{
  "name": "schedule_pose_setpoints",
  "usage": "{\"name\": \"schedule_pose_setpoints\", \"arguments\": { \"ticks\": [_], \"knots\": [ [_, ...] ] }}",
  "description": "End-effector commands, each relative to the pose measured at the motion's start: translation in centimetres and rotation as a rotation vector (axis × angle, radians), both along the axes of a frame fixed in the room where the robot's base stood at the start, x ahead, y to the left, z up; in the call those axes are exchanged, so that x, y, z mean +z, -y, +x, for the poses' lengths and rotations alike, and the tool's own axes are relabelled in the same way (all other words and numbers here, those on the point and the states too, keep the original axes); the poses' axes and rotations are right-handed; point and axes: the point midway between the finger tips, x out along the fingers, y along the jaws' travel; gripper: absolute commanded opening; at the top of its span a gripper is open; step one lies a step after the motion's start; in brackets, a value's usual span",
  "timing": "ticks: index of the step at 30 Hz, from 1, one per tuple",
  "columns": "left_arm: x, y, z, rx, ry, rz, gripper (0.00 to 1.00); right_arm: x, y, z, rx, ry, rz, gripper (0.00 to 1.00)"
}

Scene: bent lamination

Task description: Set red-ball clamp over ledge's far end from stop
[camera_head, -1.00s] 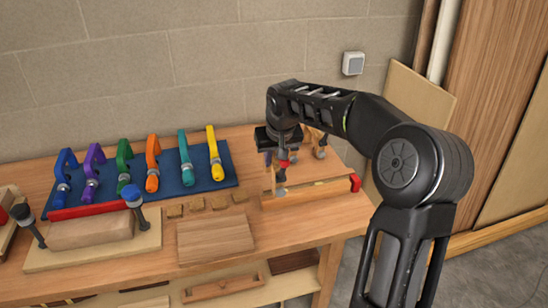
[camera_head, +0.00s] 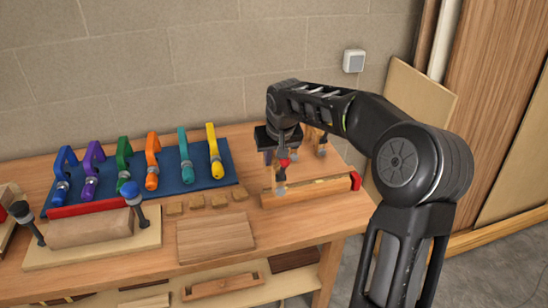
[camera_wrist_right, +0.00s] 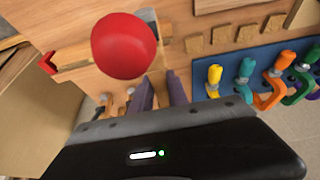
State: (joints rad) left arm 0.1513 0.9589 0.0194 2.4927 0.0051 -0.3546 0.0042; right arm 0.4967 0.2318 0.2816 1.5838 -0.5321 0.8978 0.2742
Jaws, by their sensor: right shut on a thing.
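The red-ball clamp (camera_head: 284,162) is in my right gripper (camera_head: 281,150), over the left end of the wooden ledge (camera_head: 318,190). Its lower foot shows near the ledge's front left. I cannot tell whether it touches the wood. The red stop (camera_head: 356,181) is at the ledge's right end, away from the clamp. In the right wrist view, the red ball (camera_wrist_right: 123,46) is large and close, and the stop (camera_wrist_right: 47,63) shows at the left. The ball and dark fingers hide much of the clamp's frame. My left gripper is not in view.
Several coloured clamps lie on a blue mat (camera_head: 222,180) at the back left. A board with a wooden block (camera_head: 90,230) and a blue-ball clamp (camera_head: 129,189) stands front left. Small wooden blocks (camera_head: 197,202) and a flat panel (camera_head: 215,237) lie left of the ledge.

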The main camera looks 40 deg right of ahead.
Motion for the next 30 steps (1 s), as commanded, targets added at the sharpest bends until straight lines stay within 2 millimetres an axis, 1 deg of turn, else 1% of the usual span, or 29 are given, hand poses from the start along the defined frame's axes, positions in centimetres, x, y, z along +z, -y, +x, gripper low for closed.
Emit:
{"name": "schedule_pose_setpoints", "arguments": {
  "ticks": [8, 24, 30],
  "knots": [
    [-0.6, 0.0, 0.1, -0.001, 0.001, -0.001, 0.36, -0.7, 0.0, 0.0, 0.0, 0.001, 0.0, 0.0],
    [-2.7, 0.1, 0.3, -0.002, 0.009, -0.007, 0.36, -3.5, 0.0, 0.0, 0.0, 0.001, 0.0, 0.0],
    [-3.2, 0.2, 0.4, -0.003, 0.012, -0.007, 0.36, -4.3, 0.0, 0.0, 0.0, 0.002, 0.0, 0.0]
  ]
}}
